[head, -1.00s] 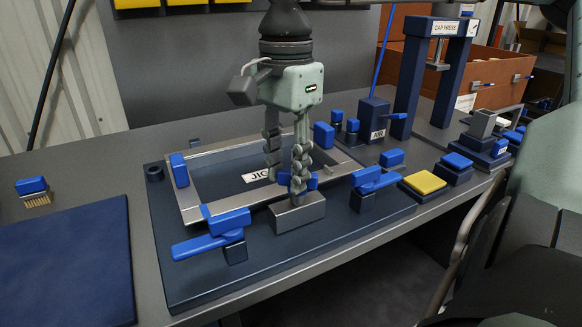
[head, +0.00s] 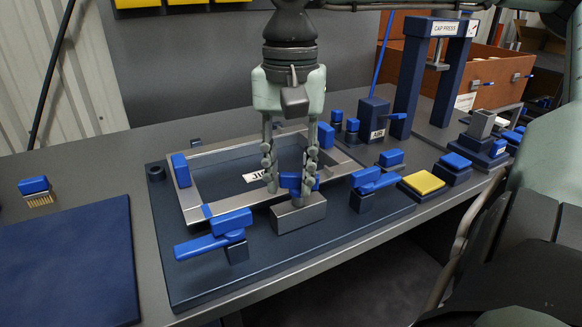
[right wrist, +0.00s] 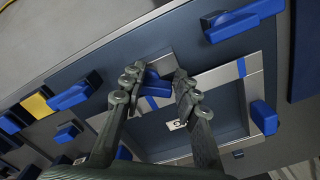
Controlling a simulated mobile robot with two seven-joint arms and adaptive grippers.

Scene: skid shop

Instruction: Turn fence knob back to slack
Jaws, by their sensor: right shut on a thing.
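The blue fence knob (head: 293,182) stands at a grey metal block (head: 299,213) on the front side of the jig frame. My right gripper (head: 285,192) points down from above and is shut on the knob, one finger on each side. In the right wrist view the knob (right wrist: 157,86) shows between the two fingertips (right wrist: 155,76). The fingers hide parts of the knob and block. The jig frame (head: 190,206) is a light metal rectangle on a dark blue base plate (head: 200,287). My left gripper is not in view.
A blue lever clamp (head: 208,243) stands left of the block, and another (head: 364,180) stands right. A yellow-topped pad (head: 423,182), a blue valve block (head: 371,117) and the cap press (head: 411,70) are further right. A blue mat (head: 65,265) lies at left.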

